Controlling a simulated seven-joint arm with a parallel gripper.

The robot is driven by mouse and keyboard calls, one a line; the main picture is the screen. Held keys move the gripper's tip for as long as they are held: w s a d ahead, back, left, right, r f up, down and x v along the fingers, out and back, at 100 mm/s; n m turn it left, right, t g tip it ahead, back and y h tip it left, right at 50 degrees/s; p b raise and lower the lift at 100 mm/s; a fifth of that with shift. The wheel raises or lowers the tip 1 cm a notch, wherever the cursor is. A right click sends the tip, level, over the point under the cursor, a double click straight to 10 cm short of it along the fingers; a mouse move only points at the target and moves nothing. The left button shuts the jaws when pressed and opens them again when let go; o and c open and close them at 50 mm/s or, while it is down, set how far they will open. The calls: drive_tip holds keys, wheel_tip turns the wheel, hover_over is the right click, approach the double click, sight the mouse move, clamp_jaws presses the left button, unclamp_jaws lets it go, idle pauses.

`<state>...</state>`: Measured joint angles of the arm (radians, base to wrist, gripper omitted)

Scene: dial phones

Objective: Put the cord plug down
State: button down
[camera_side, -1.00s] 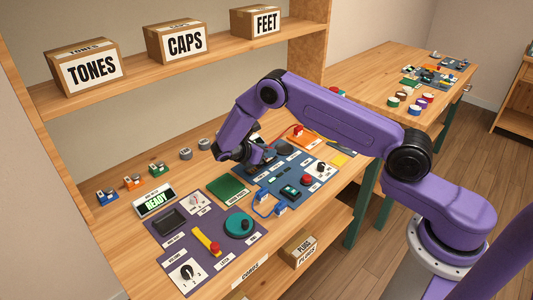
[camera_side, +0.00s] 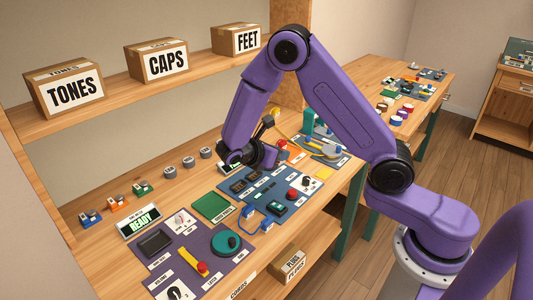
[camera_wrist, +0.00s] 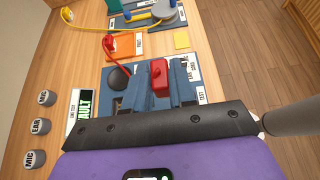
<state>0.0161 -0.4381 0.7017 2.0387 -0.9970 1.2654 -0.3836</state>
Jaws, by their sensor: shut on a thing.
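A red plug (camera_wrist: 159,74) sits between the two fingers of my gripper (camera_wrist: 158,90) in the wrist view, and the gripper is shut on it. A red cord (camera_wrist: 120,56) runs from the orange mat (camera_wrist: 125,46) towards the fingers; its near end is hidden. In the side view my gripper (camera_side: 262,158) is low over the back part of the blue board (camera_side: 275,190), and the plug is not clear there. Whether the plug touches the board cannot be told.
A black dome (camera_wrist: 118,78) stands just left of the fingers. A lit display (camera_wrist: 83,104) and several grey caps (camera_wrist: 40,126) are further left. A yellow cord (camera_wrist: 85,30) lies beyond. The purple board (camera_side: 200,255) is at the front left.

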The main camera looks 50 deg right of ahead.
drive_tip(key=s+a+n+t+y, duration=0.2)
drive_tip(key=a+n+t, duration=0.2)
drive_tip(key=n+t, duration=0.3)
drive_tip(key=d+m+g+h, duration=0.2)
drive_tip(key=d+m+g, duration=0.5)
drive_tip(key=d, duration=1.1)
drive_tip(key=w+d+f, duration=0.2)
drive_tip(key=w, duration=0.2)
drive_tip(key=w+d+f, duration=0.2)
drive_tip(key=w+f, duration=0.1)
drive_tip(key=w, duration=0.1)
drive_tip(key=w+d+f, duration=0.2)
drive_tip(key=w+f, duration=0.1)
drive_tip(key=w, duration=0.1)
drive_tip(key=shift+f, duration=0.15)
drive_tip(key=shift+w+d+f, duration=0.2)
drive_tip(key=shift+w+f, duration=0.2)
drive_tip(key=shift+f, duration=1.5)
